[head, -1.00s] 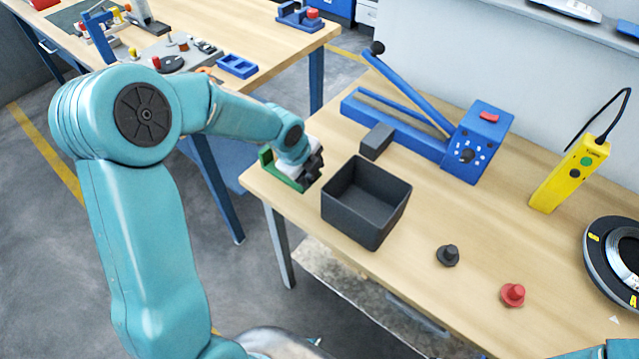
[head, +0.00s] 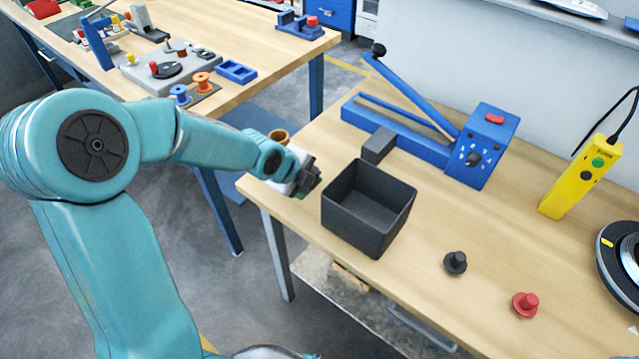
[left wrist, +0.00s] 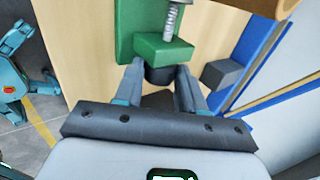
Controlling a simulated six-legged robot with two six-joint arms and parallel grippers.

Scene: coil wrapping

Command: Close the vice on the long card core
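The green vice (left wrist: 160,48) shows at the top of the left wrist view, with a bare screw above its jaw block. In the head view only a little green (head: 316,182) shows behind my gripper, at the bench's near left corner. The long card core, a tan tube (left wrist: 262,6), crosses the top right of the wrist view; its end (head: 278,135) shows above my gripper in the head view. My left gripper (left wrist: 158,78) has a fingertip on each side of the vice's black knob (left wrist: 160,76). Whether they press on it is unclear. My right gripper is out of view.
A dark open bin (head: 368,210) stands just right of the gripper, with a grey block (head: 378,145) and blue lever tool (head: 425,140) behind. A black knob piece (head: 455,263), a red one (head: 525,304) and a yellow control box (head: 580,178) lie further right.

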